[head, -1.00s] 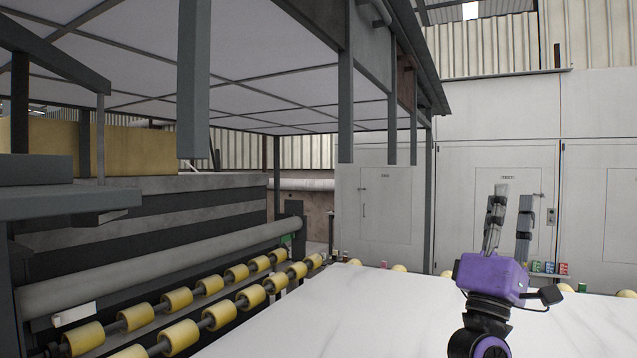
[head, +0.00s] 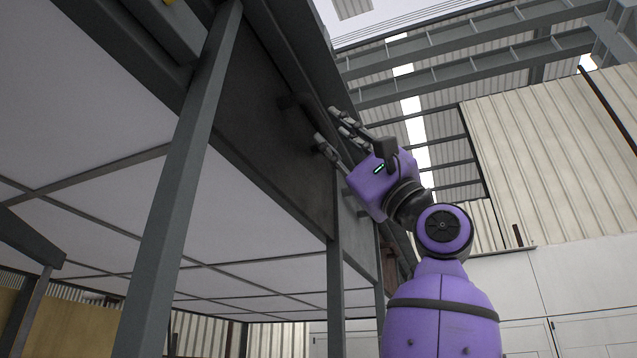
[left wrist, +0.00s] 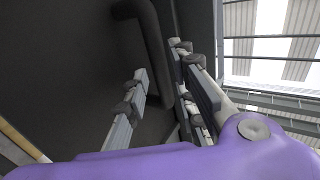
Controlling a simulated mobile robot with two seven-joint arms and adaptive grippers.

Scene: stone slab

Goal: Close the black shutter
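The black shutter (head: 275,150) is a dark panel on the upper side of the frame, left of my gripper in the head view. It fills much of the left wrist view (left wrist: 60,75). A dark, bent bar handle (head: 301,101) stands out from it. The handle also shows in the left wrist view (left wrist: 152,45). My purple left gripper (head: 326,122) is raised beside the handle, with its fingers spread. In the left wrist view the handle's lower part lies between the open fingers (left wrist: 160,62). I cannot tell whether they touch it. My right gripper is not in view.
A grey post (head: 185,190) stands left of the shutter, and another post (head: 337,290) stands below my gripper. A pale panelled ceiling (head: 80,110) spreads to the left. Open space lies right of my arm, before the corrugated wall (head: 560,150).

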